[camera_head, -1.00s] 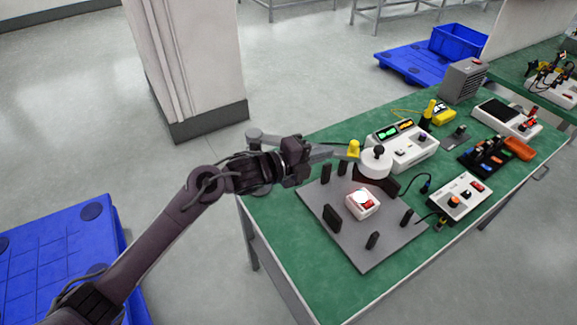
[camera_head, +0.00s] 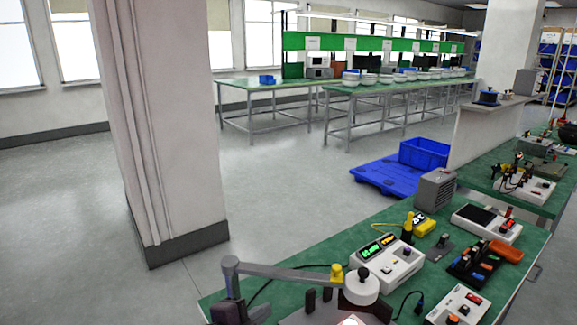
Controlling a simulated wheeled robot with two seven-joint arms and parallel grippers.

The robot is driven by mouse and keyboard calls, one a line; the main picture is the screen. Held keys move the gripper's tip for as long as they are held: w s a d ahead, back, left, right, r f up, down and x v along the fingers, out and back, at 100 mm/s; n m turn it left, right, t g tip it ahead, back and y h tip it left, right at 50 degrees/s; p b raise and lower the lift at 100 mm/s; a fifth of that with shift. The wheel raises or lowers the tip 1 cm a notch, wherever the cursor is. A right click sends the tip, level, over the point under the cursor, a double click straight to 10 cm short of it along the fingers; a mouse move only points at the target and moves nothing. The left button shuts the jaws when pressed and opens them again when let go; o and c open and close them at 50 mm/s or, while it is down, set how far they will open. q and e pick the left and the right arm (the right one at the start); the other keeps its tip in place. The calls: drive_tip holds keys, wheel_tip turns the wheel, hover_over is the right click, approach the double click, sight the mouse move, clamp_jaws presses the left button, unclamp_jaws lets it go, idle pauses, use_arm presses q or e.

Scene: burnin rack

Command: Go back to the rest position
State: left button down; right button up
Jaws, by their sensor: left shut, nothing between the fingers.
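The rest of my left arm is out of view below. My right gripper is not in view.
A white tester with lit displays (camera_head: 388,264), a switch box (camera_head: 458,306) and other devices stand on the bench. A large pillar (camera_head: 170,130) stands at the left. Open grey floor (camera_head: 270,190) lies behind the bench, with a blue pallet (camera_head: 385,176) and blue crate (camera_head: 424,153).

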use_arm(q)
drive_tip(key=s+a+f+n+g+y, duration=0.4)
drive_tip(key=s+a+f+n, duration=0.25)
drive_tip(key=s+n, duration=0.35)
drive_tip(key=s+a+f+n+g+y, duration=0.45)
drive_tip(key=s+a+n, duration=0.3)
drive_tip(key=s, duration=0.35)
wheel_tip(320, 180, down, 31)
drive_tip(key=s, duration=0.2)
drive_tip(key=s+a+f+g, duration=0.2)
drive_tip(key=s+a+f, duration=0.1)
drive_tip(key=s+f, duration=1.4)
drive_tip(key=shift+s, duration=1.2)
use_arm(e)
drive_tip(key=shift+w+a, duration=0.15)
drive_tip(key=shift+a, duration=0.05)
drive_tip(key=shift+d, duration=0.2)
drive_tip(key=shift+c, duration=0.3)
